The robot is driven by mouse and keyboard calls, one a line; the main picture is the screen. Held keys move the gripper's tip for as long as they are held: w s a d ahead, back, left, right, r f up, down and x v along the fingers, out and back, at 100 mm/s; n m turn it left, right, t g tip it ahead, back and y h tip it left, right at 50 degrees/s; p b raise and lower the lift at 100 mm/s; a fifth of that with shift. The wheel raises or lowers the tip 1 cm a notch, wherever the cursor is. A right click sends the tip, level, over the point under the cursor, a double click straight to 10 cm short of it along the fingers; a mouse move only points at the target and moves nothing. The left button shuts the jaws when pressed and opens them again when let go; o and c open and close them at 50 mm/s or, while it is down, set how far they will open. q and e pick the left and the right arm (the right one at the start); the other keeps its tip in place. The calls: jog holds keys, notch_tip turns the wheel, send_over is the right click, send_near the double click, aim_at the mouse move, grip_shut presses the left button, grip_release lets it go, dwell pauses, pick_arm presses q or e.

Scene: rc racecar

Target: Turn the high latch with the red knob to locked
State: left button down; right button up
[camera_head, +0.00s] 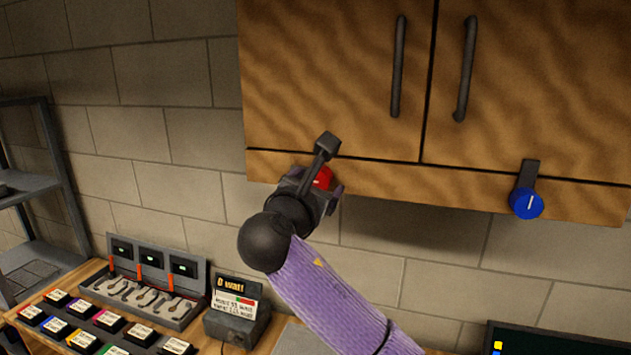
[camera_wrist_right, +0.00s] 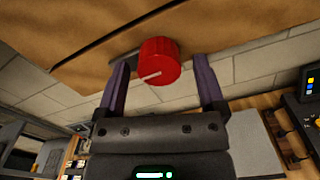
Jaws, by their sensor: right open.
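The red knob (camera_head: 322,178) is on the lower rail of the wooden wall cabinet, left of its middle, mostly hidden behind my right gripper in the head view. In the right wrist view the red knob (camera_wrist_right: 158,62) shows clearly, with a pale line on its face. A dark latch bar (camera_wrist_right: 124,58) extends to its left, partly hidden by a finger. My right gripper (camera_wrist_right: 163,76) is open, with its purple fingers on either side of the knob; I cannot tell whether they touch it. My left gripper is not in view.
A blue knob (camera_head: 526,203) with an upright dark latch bar is further right on the cabinet (camera_head: 340,75). Two dark door handles hang above. Below, the bench holds a charger rack (camera_head: 150,290), several battery packs and a small display (camera_head: 236,308). The wall between is clear.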

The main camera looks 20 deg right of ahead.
grip_shut()
jog(key=shift+m, duration=0.3)
jog(key=m, duration=0.3)
jog(key=shift+a, duration=0.1)
jog(key=m, duration=0.4)
jog(key=shift+m, duration=0.3)
jog(key=m+b, duration=0.1)
jog(key=m, duration=0.3)
jog(key=shift+m+b, duration=0.3)
jog(key=shift+b, duration=0.05)
jog(key=m+b, duration=0.1)
jog(key=m, duration=0.3)
jog(key=shift+r+m+b, duration=0.1)
jog(key=shift+m+b, duration=0.25)
jog(key=shift+m, duration=0.35)
